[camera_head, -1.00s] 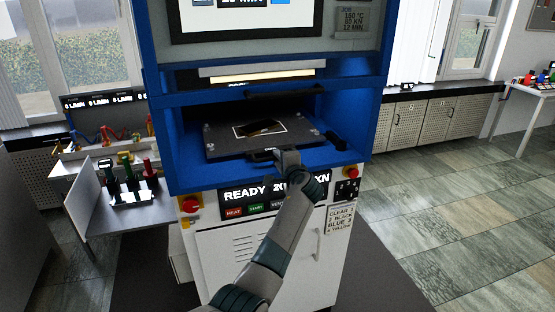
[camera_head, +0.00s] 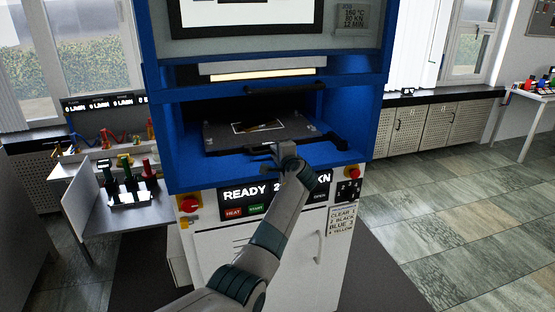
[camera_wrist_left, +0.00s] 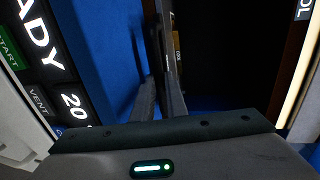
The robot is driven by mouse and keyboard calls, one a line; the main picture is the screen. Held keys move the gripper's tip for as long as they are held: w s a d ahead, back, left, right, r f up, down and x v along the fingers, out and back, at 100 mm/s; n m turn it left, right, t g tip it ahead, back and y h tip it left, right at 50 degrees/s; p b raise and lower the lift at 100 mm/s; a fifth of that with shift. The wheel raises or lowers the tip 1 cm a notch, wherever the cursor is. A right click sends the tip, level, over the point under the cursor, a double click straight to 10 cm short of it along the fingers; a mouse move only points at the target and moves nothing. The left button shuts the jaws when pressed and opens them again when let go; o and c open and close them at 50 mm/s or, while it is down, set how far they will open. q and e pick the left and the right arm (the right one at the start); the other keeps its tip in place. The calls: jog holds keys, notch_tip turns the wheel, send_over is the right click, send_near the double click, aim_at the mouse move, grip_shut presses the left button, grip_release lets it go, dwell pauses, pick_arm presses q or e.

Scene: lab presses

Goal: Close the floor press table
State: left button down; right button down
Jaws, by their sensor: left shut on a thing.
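The floor press table (camera_head: 222,142) is a dark grey plate in the blue-framed opening of the press (camera_head: 172,140). It sits well inside, between the blue side walls. A white-outlined square on it holds a dark flat piece (camera_head: 262,125). My left gripper (camera_head: 276,153) is at the front middle edge of the table, shut on its front handle, which the gripper mostly hides. In the left wrist view the left gripper's fingers (camera_wrist_left: 160,98) close on a dark edge-on part, beside blue framing. My right gripper is not in view.
A black bar handle (camera_head: 284,89) crosses the top of the opening. The panel below reads READY (camera_head: 241,194), with a red knob (camera_head: 189,204) at its left. A side table with colored clamps (camera_head: 128,178) stands left. The floor at right is clear.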

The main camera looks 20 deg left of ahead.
pick_arm(q)
jog(key=c, duration=2)
grip_release()
jog(key=shift+w+a+r, duration=0.1)
jog(key=shift+a+r, duration=0.05)
jog(key=shift+r, duration=0.05)
jog(key=shift+c, duration=0.2)
jog(key=shift+w+f, duration=0.15)
jog(key=shift+f, duration=0.1)
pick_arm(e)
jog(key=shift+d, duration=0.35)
